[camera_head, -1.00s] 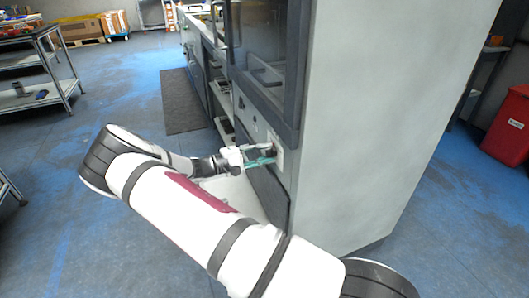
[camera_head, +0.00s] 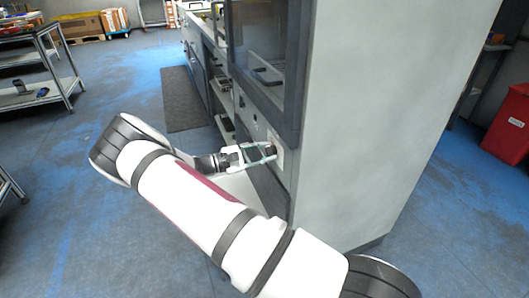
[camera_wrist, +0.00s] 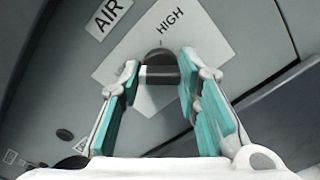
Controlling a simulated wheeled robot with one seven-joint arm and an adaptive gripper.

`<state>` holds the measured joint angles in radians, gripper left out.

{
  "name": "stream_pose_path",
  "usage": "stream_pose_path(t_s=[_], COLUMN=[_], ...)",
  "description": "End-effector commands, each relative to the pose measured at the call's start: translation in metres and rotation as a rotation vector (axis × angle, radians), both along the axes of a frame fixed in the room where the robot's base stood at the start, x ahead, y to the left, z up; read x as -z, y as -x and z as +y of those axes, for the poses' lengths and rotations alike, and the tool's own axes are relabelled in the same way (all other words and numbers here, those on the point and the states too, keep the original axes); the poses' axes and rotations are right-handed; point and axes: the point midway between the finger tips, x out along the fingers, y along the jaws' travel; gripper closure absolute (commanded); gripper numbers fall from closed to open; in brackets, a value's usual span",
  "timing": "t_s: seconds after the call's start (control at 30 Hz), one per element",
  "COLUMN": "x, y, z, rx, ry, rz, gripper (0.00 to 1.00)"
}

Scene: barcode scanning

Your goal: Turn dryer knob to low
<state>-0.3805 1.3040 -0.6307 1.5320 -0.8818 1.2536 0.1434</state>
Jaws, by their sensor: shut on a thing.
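The dryer knob (camera_wrist: 160,64) is dark with a grey band, on a white plate (camera_wrist: 125,60) on the grey panel. The plate reads HIGH above and to the right of the knob; a separate AIR label (camera_wrist: 109,17) lies to the upper left. No LOW mark is legible. My gripper (camera_wrist: 158,73) is shut on the knob, its teal-padded fingers on either side of it. In the head view my gripper (camera_head: 267,152) reaches the plate (camera_head: 279,153) at the near end of the dryer front, and the knob is mostly hidden by the fingers.
The tall grey cabinet side (camera_head: 365,120) stands right of my gripper, with a dark-framed door (camera_head: 266,60) above. A dark round button (camera_wrist: 65,134) lies lower left on the panel. A metal rack (camera_head: 45,80) stands far left and a red bin (camera_head: 510,125) far right.

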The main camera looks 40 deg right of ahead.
Motion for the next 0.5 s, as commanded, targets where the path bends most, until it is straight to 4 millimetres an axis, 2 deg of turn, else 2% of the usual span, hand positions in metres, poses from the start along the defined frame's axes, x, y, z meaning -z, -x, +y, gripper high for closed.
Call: stream_pose_path(t_s=[0.33, 0.37, 0.43, 0.5], x=[0.0026, 0.0026, 0.0024, 0.0019], y=[-0.0003, -0.0003, -0.0002, -0.0001], z=[0.0009, 0.0009, 0.0008, 0.0007], rx=[-0.002, -0.002, -0.002, -0.002], ry=[-0.006, -0.006, -0.006, -0.005], rz=[0.003, 0.003, 0.002, 0.003], gripper=[0.97, 0.67, 0.51, 0.5])
